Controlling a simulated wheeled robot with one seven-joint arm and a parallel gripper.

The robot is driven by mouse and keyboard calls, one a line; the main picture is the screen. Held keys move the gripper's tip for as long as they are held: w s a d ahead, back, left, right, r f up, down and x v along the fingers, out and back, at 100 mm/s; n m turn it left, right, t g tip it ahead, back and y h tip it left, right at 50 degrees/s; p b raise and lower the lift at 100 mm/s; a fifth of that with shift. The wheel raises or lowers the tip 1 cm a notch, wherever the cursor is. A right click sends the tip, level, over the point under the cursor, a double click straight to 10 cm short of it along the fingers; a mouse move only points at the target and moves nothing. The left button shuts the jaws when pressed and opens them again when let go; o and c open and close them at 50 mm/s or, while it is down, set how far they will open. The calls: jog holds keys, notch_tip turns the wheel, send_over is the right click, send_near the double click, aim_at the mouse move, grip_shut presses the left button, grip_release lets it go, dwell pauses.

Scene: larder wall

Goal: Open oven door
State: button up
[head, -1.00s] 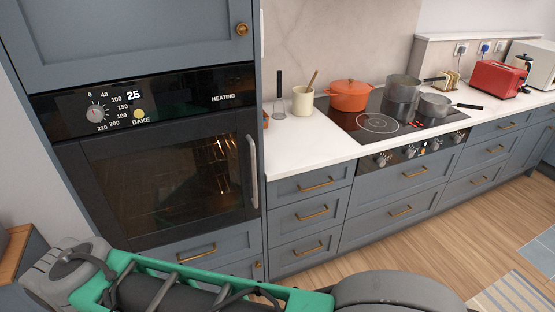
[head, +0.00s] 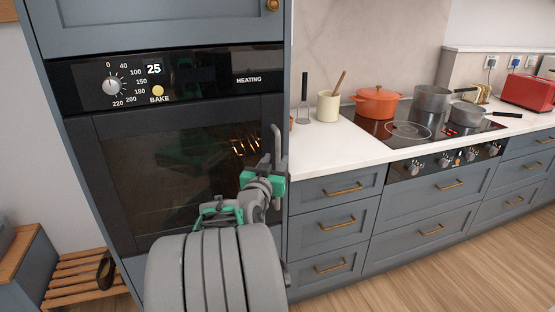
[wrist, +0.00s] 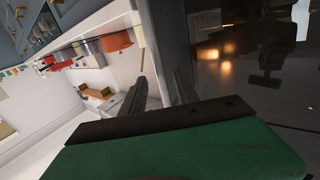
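The oven (head: 180,170) is built into a tall blue-grey cabinet; its dark glass door is shut, with an orange glow inside. Its upright metal handle (head: 276,142) is at the door's right edge; its lower part is hidden behind my gripper. My gripper (head: 268,165), grey and green, is raised in front of the handle. In the wrist view its two dark fingers (wrist: 158,95) stand apart, with the oven glass to the right. It looks open; I cannot tell whether the handle lies between the fingers or touches them.
The oven panel (head: 155,80) shows a dial, "25" and HEATING. To the right is a white counter (head: 325,150) above drawers, with a utensil crock (head: 328,107), an orange pot (head: 377,102) and pans on the hob. A slatted wooden bench (head: 85,280) stands lower left. Wood floor is clear at lower right.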

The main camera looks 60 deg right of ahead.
aim_at(277, 157)
jog(key=d, duration=0.4)
jog(key=shift+w, duration=0.4)
jog(key=shift+a, duration=0.1)
grip_shut()
dwell(0.9)
